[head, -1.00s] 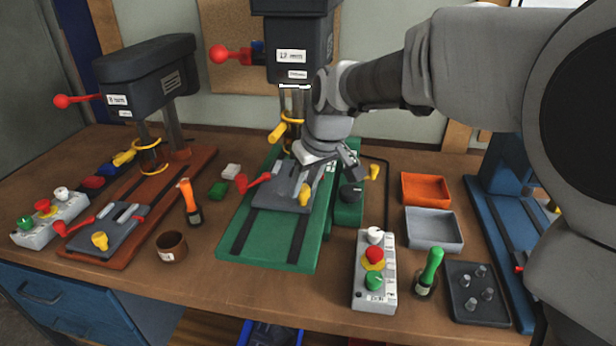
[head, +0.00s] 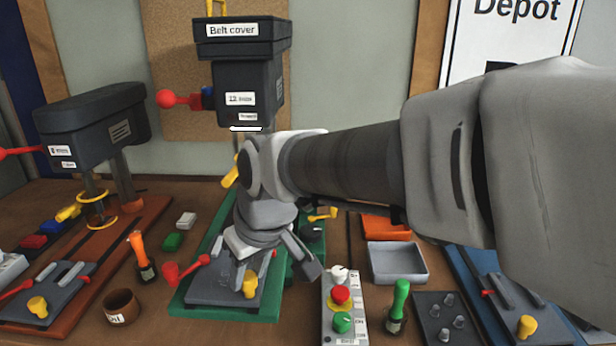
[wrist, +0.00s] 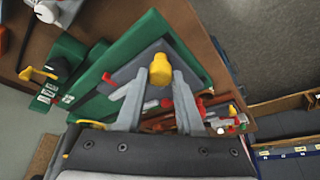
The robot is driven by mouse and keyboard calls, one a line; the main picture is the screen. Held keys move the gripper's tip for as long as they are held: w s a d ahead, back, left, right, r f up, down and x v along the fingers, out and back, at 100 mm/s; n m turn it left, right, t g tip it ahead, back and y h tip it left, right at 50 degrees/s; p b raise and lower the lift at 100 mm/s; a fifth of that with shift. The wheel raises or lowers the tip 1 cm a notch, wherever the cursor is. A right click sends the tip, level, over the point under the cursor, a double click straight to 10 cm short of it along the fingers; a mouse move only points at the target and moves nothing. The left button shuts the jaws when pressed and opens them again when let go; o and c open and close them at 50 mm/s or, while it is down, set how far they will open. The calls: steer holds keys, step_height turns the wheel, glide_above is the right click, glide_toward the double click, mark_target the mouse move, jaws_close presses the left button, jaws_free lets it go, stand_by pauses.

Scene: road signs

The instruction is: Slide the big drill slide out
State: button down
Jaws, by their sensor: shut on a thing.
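The big drill (head: 248,88) stands on a green base (head: 180,300), with a dark grey slide (head: 215,290) on it. The slide sits near the base's front end. It bears a yellow knob (head: 250,286) and a red-handled lever (head: 187,268). My gripper (head: 258,272) reaches down over the slide from above. In the wrist view, its fingers (wrist: 159,78) are on either side of the yellow knob (wrist: 160,68), shut on it. The slide (wrist: 124,74) shows beyond the fingers, on the green base (wrist: 150,32). My arm and gripper hide part of the drill's column and the slide.
A small drill (head: 92,132) on a brown base stands left. Right of the base are a switch box (head: 342,308), a green-handled tool (head: 398,305), a grey tray (head: 397,263) and a blue-based machine (head: 480,290).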

steer(key=shift+s, duration=0.2)
steer(key=c, duration=0.6)
jaws_free()
steer(key=shift+s, duration=0.15)
steer(key=shift+o, duration=0.4)
steer(key=shift+r, duration=0.1)
steer(key=p+v, duration=0.3)
steer(key=v, duration=1.4)
steer(key=shift+r, duration=0.15)
steer(key=shift+d, duration=0.1)
steer(key=s+d+f+m+t+h+p, duration=0.1)
steer(key=d+f+m, duration=0.3)
steer(key=d, duration=0.6)
steer(key=s+d+f+m+t+h+p, duration=0.1)
steer(key=s+d+f+m, duration=0.3)
steer(key=d, duration=0.6)
steer(key=shift+f+m+h+p, duration=0.5)
steer(key=shift+f+h+p, duration=0.15)
steer(key=shift+f, duration=0.1)
